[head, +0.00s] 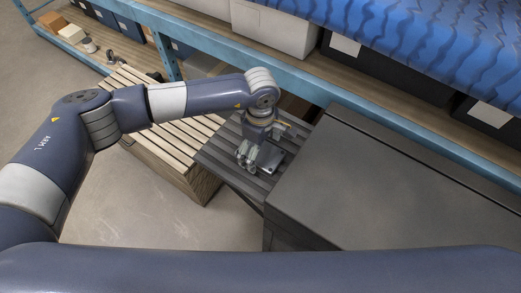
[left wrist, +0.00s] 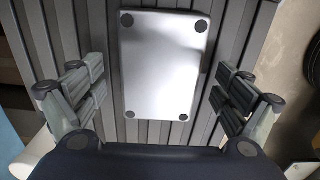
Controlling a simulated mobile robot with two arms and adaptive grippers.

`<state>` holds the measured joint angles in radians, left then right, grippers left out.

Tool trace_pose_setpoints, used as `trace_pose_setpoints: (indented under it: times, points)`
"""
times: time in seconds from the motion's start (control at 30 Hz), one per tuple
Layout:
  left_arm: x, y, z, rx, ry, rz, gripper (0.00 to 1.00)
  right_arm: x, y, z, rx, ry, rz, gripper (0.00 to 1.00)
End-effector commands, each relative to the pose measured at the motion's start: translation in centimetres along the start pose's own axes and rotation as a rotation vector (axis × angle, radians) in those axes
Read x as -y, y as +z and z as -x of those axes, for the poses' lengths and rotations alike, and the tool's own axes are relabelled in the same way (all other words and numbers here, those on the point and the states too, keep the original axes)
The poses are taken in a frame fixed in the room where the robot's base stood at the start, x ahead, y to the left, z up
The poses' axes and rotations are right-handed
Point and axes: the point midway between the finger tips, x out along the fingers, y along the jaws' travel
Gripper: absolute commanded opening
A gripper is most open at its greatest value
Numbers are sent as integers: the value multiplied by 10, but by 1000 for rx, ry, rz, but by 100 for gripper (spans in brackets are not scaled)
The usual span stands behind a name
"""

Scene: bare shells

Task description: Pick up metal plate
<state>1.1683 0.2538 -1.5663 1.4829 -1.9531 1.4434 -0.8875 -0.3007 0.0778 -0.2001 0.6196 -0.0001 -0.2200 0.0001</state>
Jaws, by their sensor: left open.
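The metal plate (left wrist: 160,65) is a silver-white rectangle with rounded corners and a dark round spot at each corner. It lies flat on a dark slatted surface (left wrist: 60,25). In the left wrist view my left gripper (left wrist: 158,88) is open, with one finger on each side of the plate and a gap between each finger and the plate. In the head view my left gripper (head: 257,160) is just above the slatted surface, and only a small part of the plate (head: 272,163) shows beside it. My right gripper is not in view.
A large dark box (head: 390,190) stands close to the right of the slatted surface. A wooden slatted crate (head: 160,150) stands to the left. Behind is a blue-framed shelf (head: 350,95) with a white box (head: 275,30) and dark bins. Open floor (head: 120,215) lies at the lower left.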

Motion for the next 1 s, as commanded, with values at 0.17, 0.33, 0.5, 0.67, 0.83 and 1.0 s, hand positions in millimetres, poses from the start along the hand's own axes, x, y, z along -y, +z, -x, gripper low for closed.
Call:
trace_pose_setpoints:
  times: [0.17, 0.33, 0.5, 0.67, 0.83, 1.0]
  points:
    - [0, 0, 0, 0, 0, -1, 89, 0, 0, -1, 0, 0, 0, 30]
    - [0, 0, 0, 0, 0, -1, 50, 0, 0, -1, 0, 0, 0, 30]
    - [0, 1, 0, 0, 1, -1, 33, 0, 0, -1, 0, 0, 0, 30]
    - [0, 1, 1, 1, 1, -1, 33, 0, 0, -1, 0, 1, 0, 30]
    - [-1, 0, 13, 1, 4, -1, 33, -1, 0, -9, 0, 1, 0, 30]
    - [-2, 0, 46, 0, 7, -3, 32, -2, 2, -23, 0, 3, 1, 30]
